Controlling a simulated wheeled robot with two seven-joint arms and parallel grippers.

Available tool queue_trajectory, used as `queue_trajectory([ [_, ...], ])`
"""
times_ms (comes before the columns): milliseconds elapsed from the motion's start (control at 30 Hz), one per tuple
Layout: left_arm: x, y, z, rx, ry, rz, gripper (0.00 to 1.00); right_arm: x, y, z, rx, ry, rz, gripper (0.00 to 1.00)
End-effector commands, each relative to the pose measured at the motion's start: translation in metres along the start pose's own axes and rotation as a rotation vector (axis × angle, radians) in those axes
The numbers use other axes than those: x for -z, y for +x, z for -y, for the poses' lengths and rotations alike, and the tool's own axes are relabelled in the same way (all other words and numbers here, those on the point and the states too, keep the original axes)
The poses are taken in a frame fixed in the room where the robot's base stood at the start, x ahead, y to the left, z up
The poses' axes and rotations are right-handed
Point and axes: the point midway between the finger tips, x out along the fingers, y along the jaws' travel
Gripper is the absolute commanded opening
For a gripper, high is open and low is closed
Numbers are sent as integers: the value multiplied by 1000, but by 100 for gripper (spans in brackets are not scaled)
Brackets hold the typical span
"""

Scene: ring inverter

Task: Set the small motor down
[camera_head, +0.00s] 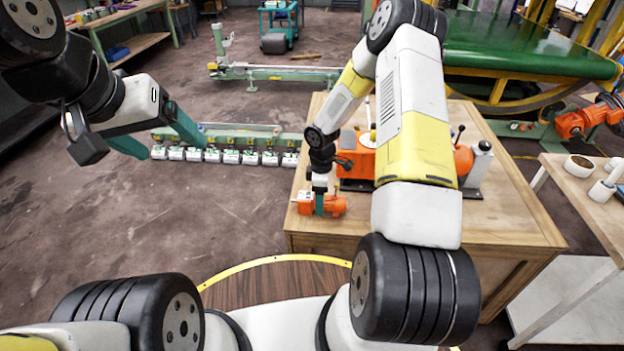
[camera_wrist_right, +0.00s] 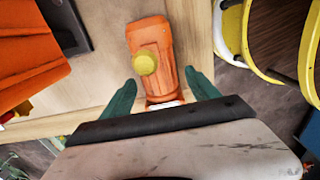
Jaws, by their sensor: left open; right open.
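The small orange motor (camera_head: 334,206) lies on the wooden table (camera_head: 470,228) near its front left corner. In the right wrist view the motor (camera_wrist_right: 151,52) shows from above with a yellow round part on it, resting on the wood. My right gripper (camera_head: 319,207) is down at the motor. Its green fingers (camera_wrist_right: 161,95) stand apart on either side of the motor's near end, with visible gaps. My left gripper (camera_head: 165,150) is open and empty, in the air over the floor at the left. My right arm hides part of the table.
A larger orange machine (camera_head: 358,160) stands on the table behind the small motor. A row of white boxes (camera_head: 222,156) stands along a green rail at the left.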

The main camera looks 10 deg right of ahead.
Motion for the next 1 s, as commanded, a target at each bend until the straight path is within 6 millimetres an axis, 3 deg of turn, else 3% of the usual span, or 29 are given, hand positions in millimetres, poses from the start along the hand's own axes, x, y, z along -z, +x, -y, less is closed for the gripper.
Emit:
queue_trajectory([
  [400,0,0,0,0,0,0,80,0,-86,0,-3,1,-1,69],
  [733,0,0,0,0,0,0,80,-2,-129,1,-19,30,5,69],
  [867,0,0,0,0,0,0,80,-10,-179,11,-72,140,14,69],
  [1000,0,0,0,0,0,0,80,-22,-248,37,-150,330,-6,69],
])
